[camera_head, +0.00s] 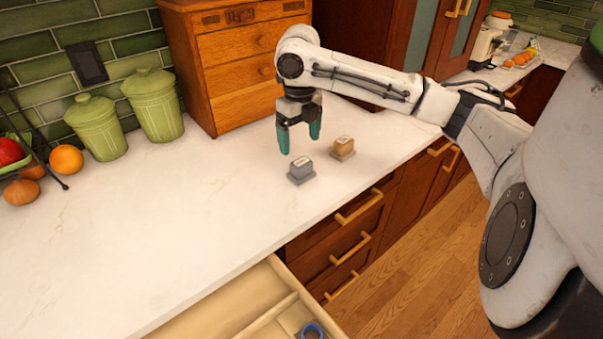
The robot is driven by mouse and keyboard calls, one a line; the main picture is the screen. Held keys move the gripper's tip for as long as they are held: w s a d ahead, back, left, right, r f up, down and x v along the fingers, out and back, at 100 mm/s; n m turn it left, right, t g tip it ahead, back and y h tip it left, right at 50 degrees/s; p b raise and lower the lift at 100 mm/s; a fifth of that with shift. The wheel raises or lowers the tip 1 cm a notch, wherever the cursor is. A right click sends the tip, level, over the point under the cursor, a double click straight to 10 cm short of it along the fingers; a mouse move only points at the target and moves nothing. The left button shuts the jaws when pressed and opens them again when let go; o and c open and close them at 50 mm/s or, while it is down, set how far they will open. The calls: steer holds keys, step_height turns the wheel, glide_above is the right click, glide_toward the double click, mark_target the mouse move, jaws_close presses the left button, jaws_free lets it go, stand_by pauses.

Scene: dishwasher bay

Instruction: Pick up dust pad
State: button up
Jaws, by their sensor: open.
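Two small block-like things stand on the white counter (140,225). One is grey with a pale top (301,172); the other is tan with a pale top (343,149). I cannot tell from their looks which is the dust pad. My gripper (300,144) points down with its teal fingers apart and nothing visible between them. In the picture, it is just above the grey block and to the left of the tan one. It appears to touch neither block, and its exact height over the counter is unclear.
A wooden drawer chest (238,60) stands behind my gripper. Two green canisters (153,104) and an orange (66,159) are at the left. An open drawer (225,318) with a blue ring-shaped thing (312,331) juts out below the front edge. The counter's left-middle is clear.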

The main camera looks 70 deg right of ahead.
mark_target(302, 162)
steer(key=f, duration=0.6)
steer(key=f+p, duration=0.1)
steer(key=f, duration=0.1)
steer(key=shift+s+f, duration=0.25)
steer(key=shift+f, duration=0.15)
steer(key=c, duration=0.9)
steer(key=shift+o, duration=0.2)
steer(key=shift+r, duration=0.1)
steer(key=shift+r, duration=0.35)
step_height(302, 162, up, 3)
steer(key=shift+s+f+b, duration=0.15)
steer(key=shift+b, duration=0.3)
steer(key=s+a+r+b, duration=0.1)
steer(key=s+a+r, duration=0.6)
steer(key=s+r, duration=0.2)
steer(key=s, duration=0.2)
steer(key=shift+s+r, duration=0.25)
steer(key=shift+s, duration=0.1)
